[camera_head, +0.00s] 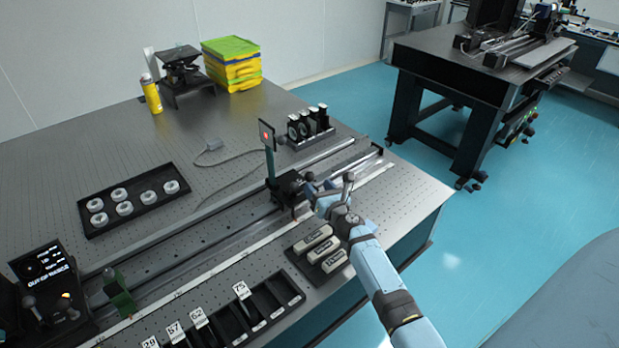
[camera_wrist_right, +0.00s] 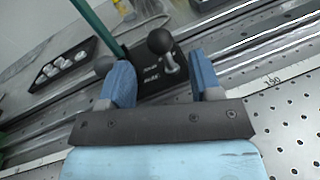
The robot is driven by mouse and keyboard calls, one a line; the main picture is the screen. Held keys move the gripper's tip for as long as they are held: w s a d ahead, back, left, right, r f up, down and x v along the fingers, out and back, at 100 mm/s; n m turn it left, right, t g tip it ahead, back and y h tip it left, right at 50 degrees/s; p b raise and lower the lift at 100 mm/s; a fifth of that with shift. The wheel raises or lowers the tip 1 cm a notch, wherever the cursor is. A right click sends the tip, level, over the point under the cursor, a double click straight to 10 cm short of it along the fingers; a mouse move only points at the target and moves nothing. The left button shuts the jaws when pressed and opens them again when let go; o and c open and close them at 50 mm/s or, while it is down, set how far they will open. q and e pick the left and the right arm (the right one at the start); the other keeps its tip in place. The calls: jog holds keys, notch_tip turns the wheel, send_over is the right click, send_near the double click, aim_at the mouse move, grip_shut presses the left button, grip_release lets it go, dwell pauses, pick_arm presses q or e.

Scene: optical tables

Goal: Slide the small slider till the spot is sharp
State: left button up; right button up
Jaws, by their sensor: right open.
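A black slider (camera_head: 287,189) sits on the long rail and carries an upright post with a small dark screen (camera_head: 267,136) that shows a red spot. In the head view the spot is too small to judge its sharpness. In the right wrist view the slider's base (camera_wrist_right: 160,82) has a lever with a black ball knob (camera_wrist_right: 160,41). My right gripper (camera_head: 322,190) is at the slider's right side. In the right wrist view its blue fingers (camera_wrist_right: 162,78) are open, with the knob beyond and between them; I cannot tell whether they touch it. My left gripper is not in view.
The rail (camera_head: 220,208) runs across the table beside a white scale strip. A green-plated holder (camera_head: 119,293) stands on it at left, near a display (camera_head: 43,262) reading "OUT OF RANGE". A numbered tray (camera_head: 262,318) and grey blocks (camera_head: 320,248) lie near the front edge.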

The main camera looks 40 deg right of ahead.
aim_at(312, 180)
jog(key=w, duration=0.6)
jog(key=shift+d+b, duration=0.35)
jog(key=shift+b, duration=0.05)
jog(key=shift+s, duration=0.1)
grip_shut()
